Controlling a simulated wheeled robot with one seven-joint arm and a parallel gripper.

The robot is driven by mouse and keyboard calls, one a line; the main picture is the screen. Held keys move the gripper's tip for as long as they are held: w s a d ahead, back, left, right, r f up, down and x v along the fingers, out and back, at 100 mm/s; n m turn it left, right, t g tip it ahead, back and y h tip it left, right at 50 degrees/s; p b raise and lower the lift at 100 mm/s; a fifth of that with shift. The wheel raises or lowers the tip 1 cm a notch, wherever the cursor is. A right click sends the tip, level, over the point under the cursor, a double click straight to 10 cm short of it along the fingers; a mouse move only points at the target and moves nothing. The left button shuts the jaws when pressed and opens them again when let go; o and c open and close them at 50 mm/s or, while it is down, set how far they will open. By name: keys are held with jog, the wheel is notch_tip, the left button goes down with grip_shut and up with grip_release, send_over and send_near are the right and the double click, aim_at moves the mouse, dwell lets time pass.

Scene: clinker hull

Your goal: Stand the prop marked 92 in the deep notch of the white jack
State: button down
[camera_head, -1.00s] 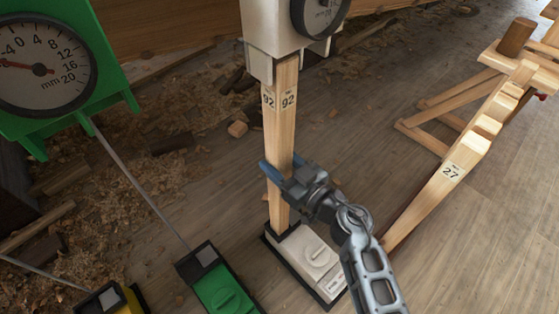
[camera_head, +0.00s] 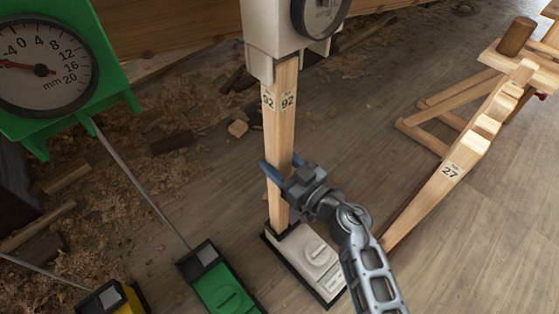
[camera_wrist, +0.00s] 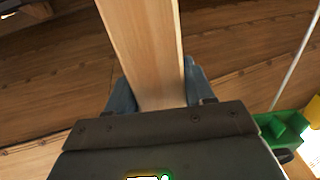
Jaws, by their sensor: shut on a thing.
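The prop marked 92 (camera_head: 280,140) is a pale square wooden post with number labels near its top. It stands about upright, its foot at the dark rear end of the white jack (camera_head: 309,262) on the floor. Its top meets the underside of the white dial housing (camera_head: 270,35). I cannot tell how its foot sits in the notch. My gripper (camera_head: 277,172) is shut on the prop at its lower half. In the wrist view the prop (camera_wrist: 148,50) stands between the blue fingers (camera_wrist: 157,98).
A green dial box (camera_head: 70,75) and a green jack (camera_head: 222,292) stand at left, joined by a thin rod. A yellow jack (camera_head: 125,300) is at bottom left. At right, the prop marked 27 (camera_head: 440,185) leans on a wooden trestle (camera_head: 440,112). Shavings and wood scraps litter the floor.

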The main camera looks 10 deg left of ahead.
dwell(0.8)
jog(key=shift+c, duration=1.7)
grip_release()
jog(key=shift+f, duration=0.1)
jog(key=p+v, duration=0.3)
jog(key=v, duration=0.3)
jog(key=shift+s+d+p, duration=0.15)
jog(key=shift+d+p, duration=0.05)
jog(key=shift+p, duration=0.1)
jog(key=shift+s+d, duration=0.4)
jog(key=shift+d, duration=0.1)
jog(key=shift+p+v, duration=1.75)
jog(key=shift+v, duration=0.7)
